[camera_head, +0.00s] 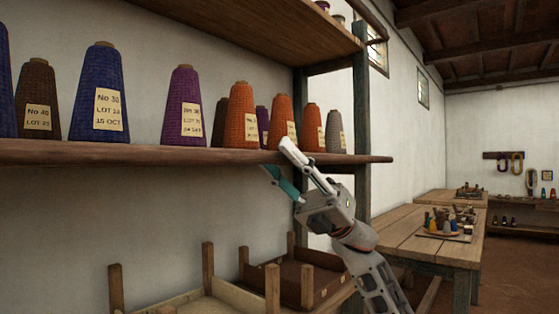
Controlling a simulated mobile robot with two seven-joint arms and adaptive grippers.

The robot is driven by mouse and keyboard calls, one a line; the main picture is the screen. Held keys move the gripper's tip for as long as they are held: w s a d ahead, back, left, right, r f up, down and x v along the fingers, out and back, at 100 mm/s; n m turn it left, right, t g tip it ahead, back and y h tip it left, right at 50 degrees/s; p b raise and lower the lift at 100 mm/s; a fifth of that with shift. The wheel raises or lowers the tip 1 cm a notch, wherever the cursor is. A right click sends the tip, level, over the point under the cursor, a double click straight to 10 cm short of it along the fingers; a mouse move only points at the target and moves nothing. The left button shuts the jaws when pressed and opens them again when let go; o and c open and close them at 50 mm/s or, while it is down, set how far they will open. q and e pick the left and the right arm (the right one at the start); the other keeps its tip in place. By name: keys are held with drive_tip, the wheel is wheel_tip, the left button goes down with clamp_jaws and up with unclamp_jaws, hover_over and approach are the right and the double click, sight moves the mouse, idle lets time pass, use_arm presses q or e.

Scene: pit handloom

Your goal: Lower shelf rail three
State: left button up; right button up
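A long brown wooden shelf board (90,152) runs across the left half of the view, holding a row of yarn cones. No number shows on it, so I cannot tell whether it is rail three. A second shelf board (245,29) is above it. My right gripper (277,157) is at the front edge of the lower board, near its right part. Its pale finger overlaps the edge and its teal finger hangs lower, spread apart with nothing seen between them. I cannot tell whether it touches the board. My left gripper is out of view.
Labelled cones stand close to the edge: blue (97,95), purple (182,108), orange (242,118) and others. A green-grey post (362,95) stands near the board's right end. Open wooden crates (262,278) are below. A wooden table (405,237) stands at the right.

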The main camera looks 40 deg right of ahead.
drive_tip(key=v, duration=1.2)
idle(0.3)
